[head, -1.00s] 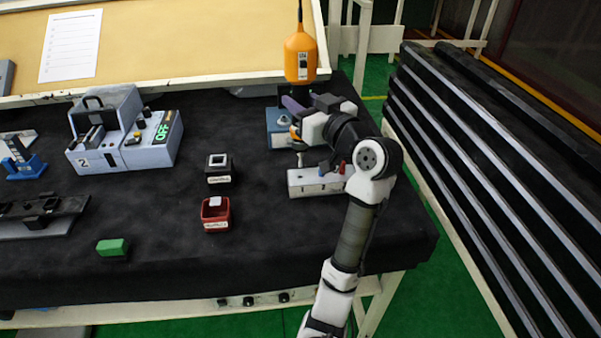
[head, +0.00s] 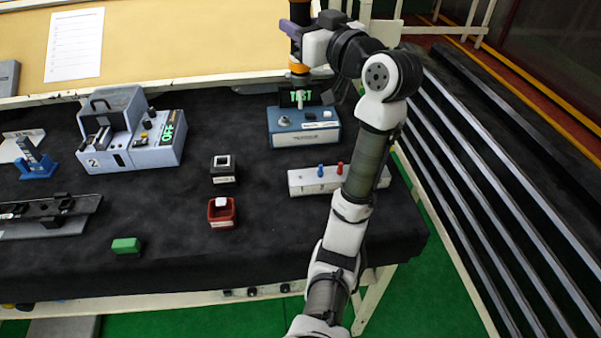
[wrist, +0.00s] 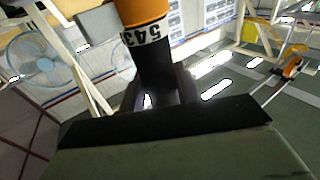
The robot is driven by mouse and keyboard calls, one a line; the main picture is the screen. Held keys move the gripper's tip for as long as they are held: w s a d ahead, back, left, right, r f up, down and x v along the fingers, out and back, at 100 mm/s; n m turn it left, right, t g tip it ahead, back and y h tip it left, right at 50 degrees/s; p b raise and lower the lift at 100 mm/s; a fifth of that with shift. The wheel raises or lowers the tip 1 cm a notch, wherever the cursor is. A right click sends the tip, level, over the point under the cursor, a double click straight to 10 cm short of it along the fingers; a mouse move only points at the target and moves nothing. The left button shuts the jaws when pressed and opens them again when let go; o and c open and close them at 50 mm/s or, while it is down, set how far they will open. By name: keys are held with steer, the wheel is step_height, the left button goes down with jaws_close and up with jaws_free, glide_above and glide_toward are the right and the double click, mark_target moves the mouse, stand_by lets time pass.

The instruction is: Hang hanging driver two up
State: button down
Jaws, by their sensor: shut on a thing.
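My gripper (head: 297,27) is shut on the hanging driver, high above the back of the bench at the top edge of the head view. The driver's orange collar (head: 299,67) and thin bit show below the gripper, with the bit pointing down. Its upper body is out of the head view. In the wrist view the driver's orange body (wrist: 138,10) with a "543" label and its black lower part show between the fingers. The cord is not visible now.
A blue box (head: 305,127) with a green TEST display stands beneath the driver. A white block (head: 310,183) with blue and red pegs lies in front of it. Black and red bins (head: 221,215), a green block (head: 126,246) and a grey device (head: 140,157) lie to the left.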

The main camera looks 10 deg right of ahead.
mark_target(306, 9)
step_height(306, 9, up, 3)
steer(key=shift+s+r, duration=0.1)
steer(key=shift+r, duration=0.05)
steer(key=w+a+r, duration=0.2)
steer(key=w+a, duration=0.3)
steer(key=a, duration=0.1)
steer(key=shift+w+r, duration=0.2)
steer(key=shift+w, duration=0.2)
steer(key=shift+a, duration=0.1)
jaws_free()
stand_by(0.4)
stand_by(0.5)
